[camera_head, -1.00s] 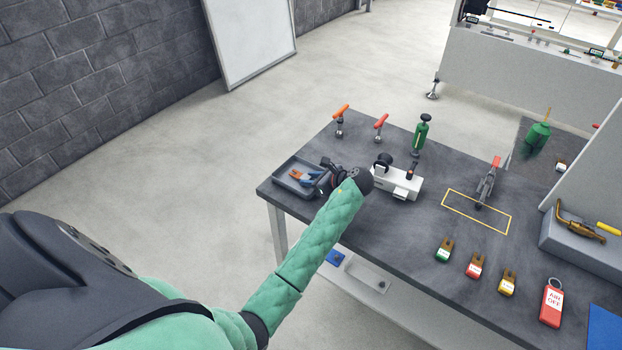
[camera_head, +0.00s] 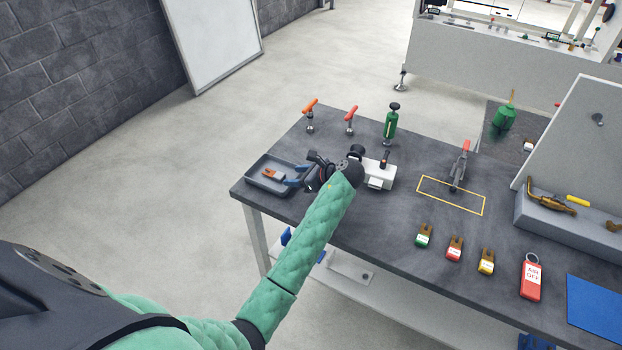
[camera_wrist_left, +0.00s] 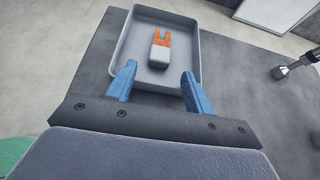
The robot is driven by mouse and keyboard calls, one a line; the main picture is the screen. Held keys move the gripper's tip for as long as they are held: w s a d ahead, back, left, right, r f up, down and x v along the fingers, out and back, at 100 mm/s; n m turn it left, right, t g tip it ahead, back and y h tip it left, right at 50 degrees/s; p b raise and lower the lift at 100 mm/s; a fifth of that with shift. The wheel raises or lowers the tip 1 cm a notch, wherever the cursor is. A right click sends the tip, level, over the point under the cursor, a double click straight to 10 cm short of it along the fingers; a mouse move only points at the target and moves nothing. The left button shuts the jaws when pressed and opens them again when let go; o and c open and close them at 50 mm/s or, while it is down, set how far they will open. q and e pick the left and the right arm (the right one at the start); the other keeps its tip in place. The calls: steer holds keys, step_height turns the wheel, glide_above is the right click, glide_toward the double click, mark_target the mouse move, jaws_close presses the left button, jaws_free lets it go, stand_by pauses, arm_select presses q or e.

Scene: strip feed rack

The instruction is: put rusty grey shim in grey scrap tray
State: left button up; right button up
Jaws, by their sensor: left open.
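The grey scrap tray (camera_head: 266,188) stands at the left corner of the dark table and also fills the upper middle of the left wrist view (camera_wrist_left: 197,60). The rusty shim (camera_wrist_left: 162,42), orange with a forked end and a pale grey tab, lies flat on the tray floor; it also shows in the head view (camera_head: 271,174). My left gripper (camera_wrist_left: 155,85) is open and empty, its blue fingers over the near edge of the tray and apart from the shim. In the head view my left gripper (camera_head: 298,176) is partly hidden by its wrist. My right gripper is not in view.
A white block fixture (camera_head: 380,172) stands right of my left wrist. Orange-handled clamps (camera_head: 350,115) and a green bottle-like tool (camera_head: 390,124) stand behind. Several tagged shims (camera_head: 455,248) and a red AIR OFF tag (camera_head: 531,278) lie at the front right.

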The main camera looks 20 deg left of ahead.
arm_select(q)
steer(key=b+v, duration=0.1)
steer(key=v, duration=0.4)
steer(key=shift+d+b, duration=0.15)
steer(key=shift+b, duration=0.15)
steer(key=shift+v, duration=0.75)
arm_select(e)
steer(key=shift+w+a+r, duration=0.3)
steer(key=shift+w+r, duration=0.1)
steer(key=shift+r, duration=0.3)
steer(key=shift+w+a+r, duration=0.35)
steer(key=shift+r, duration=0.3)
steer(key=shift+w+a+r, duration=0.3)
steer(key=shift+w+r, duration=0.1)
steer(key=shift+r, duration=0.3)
arm_select(q)
steer(key=shift+r, duration=0.1)
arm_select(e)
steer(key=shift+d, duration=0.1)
